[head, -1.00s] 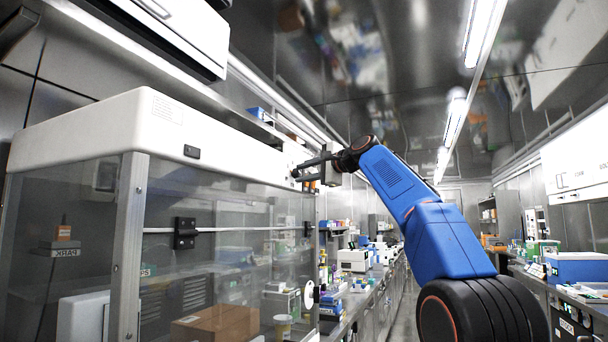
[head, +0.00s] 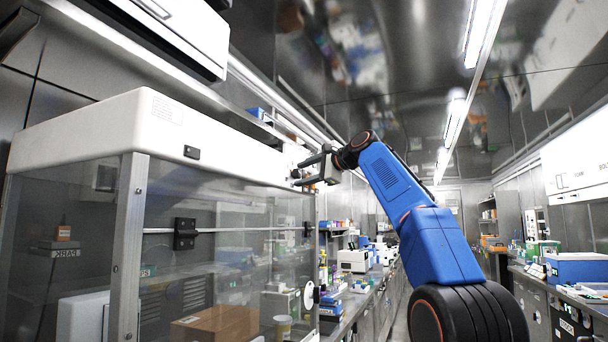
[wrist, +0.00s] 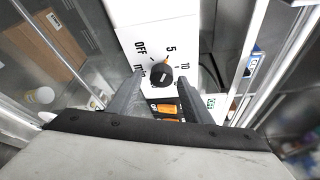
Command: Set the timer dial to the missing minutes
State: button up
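The timer dial (wrist: 160,74) is a round black knob with a pale line on a white panel (wrist: 183,28) in the wrist view. The panel reads OFF, 5, 10 and min around it. The exact setting is too small to tell. My gripper (wrist: 156,87) is open, one finger on each side of the dial, with visible gaps. In the head view my gripper (head: 296,173) is by the right end of the hood's white top; the dial cannot be made out there.
The clear-walled hood (head: 230,240) fills the left of the head view, with a cardboard box (head: 215,325) inside. Benches with lab gear line both sides; the aisle between is free.

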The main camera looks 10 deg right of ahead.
jog(key=shift+s, duration=0.1)
jog(key=v, duration=1.7)
jog(key=shift+s+d+r, duration=0.1)
jog(key=s+a+f+n+g+h, duration=0.2)
jog(key=s+f, duration=0.3)
jog(key=f, duration=0.6)
jog(key=s+a+f+n+g+h, duration=0.1)
jog(key=s+f+n, duration=0.1)
jog(key=s+f, duration=0.65)
jog(key=s+a+f+n+g+h, duration=0.2)
jog(key=f, duration=1.1)
jog(key=s+d+f+n+g+h, duration=0.1)
jog(key=s+f+n, duration=0.2)
jog(key=s+f, duration=0.5)
jog(key=s+f+n+g+h, duration=0.1)
jog(key=s+f+n, duration=0.2)
jog(key=s+f, duration=0.6)
jog(key=s+d+f+n+g+h, duration=0.1)
jog(key=s+f, duration=0.8)
jog(key=f, duration=1.1)
jog(key=shift+d+f+n+g+h, duration=0.25)
jog(key=shift+d+n+g+h, duration=0.25)
jog(key=shift+n, duration=0.5)
jog(key=shift+a, duration=0.1)
